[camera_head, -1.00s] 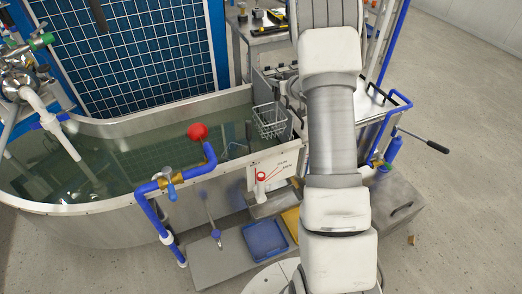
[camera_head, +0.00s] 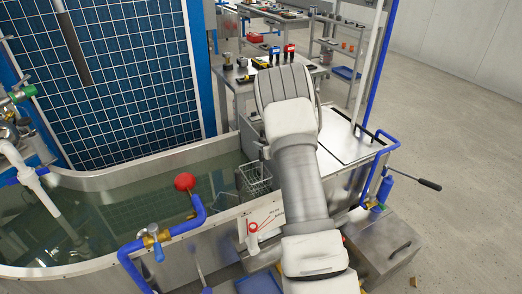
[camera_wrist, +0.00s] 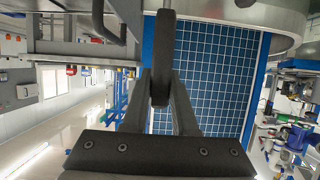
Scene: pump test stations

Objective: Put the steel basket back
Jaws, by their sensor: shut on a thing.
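The steel basket (camera_head: 255,178) is a small open wire basket. In the head view it is at the tank's right end, just left of my arm, low near the tank rim and over the water. A dark upright part rises from it and goes behind my arm. In the wrist view my gripper (camera_wrist: 160,88) is shut on a dark, rounded bar (camera_wrist: 164,45), which I take to be the basket's handle. The wire body cannot be made out there. My arm hides the gripper in the head view.
The metal tank (camera_head: 105,165) holds water. A blue tiled panel (camera_head: 130,70) rises behind. A bench with tools (camera_head: 235,78) stands beyond.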

